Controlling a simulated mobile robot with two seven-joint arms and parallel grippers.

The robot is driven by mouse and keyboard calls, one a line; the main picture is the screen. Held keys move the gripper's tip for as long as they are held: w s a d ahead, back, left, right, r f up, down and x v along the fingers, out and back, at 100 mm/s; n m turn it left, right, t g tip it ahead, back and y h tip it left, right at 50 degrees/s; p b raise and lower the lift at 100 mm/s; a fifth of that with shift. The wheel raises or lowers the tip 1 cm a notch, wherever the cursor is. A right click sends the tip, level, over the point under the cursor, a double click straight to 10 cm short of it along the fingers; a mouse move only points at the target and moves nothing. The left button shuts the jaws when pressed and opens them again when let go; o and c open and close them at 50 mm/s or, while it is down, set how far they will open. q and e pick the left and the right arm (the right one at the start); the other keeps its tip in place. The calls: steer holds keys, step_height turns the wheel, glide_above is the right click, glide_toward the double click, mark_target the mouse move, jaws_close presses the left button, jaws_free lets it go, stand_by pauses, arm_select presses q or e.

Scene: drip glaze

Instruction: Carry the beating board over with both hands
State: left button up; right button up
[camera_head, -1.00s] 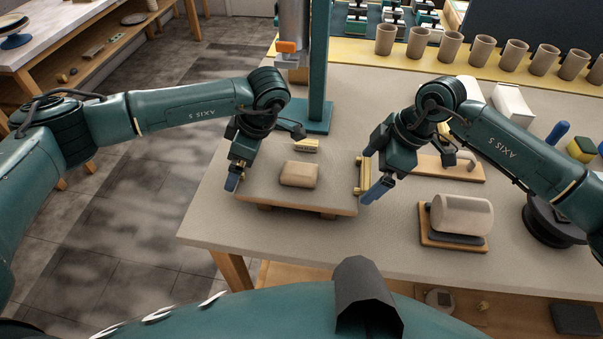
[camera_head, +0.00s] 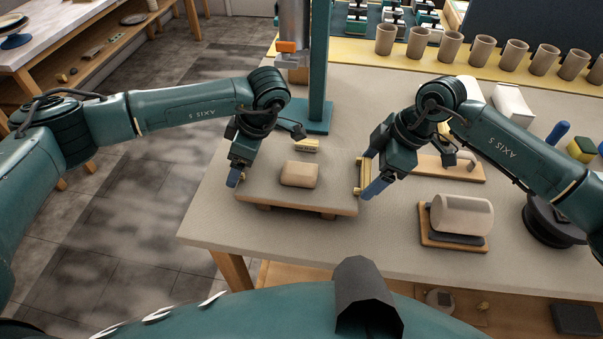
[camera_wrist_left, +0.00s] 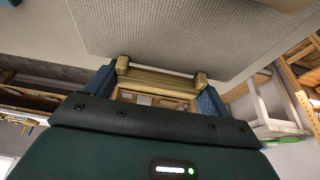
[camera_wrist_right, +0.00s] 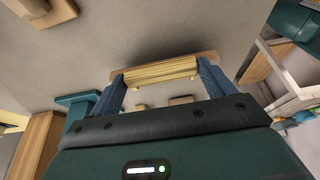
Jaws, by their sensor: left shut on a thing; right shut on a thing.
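The beating board (camera_head: 335,196) is a flat, cloth-grey board on low wooden feet, at the near left part of the table. A tan clay block (camera_head: 299,174) lies on it. My left gripper (camera_head: 236,178) is shut on the board's left handle, a wooden bar (camera_wrist_left: 158,80) between its blue fingers in the left wrist view. My right gripper (camera_head: 368,180) is shut on the right handle (camera_head: 361,174), which also shows between the fingers in the right wrist view (camera_wrist_right: 160,72). The left handle is mostly hidden in the head view.
A teal column (camera_head: 318,80) on a flat base stands behind the board, with a small brush (camera_head: 306,146) nearby. Right of the board are a clay cylinder (camera_head: 462,214) on a wooden stand and another wooden board (camera_head: 462,170). Several tan cups (camera_head: 450,46) line the back.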

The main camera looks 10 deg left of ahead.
arm_select(q)
steer(key=shift+r, duration=0.2)
arm_select(e)
steer(key=shift+w+r, duration=0.1)
steer(key=shift+r, duration=0.15)
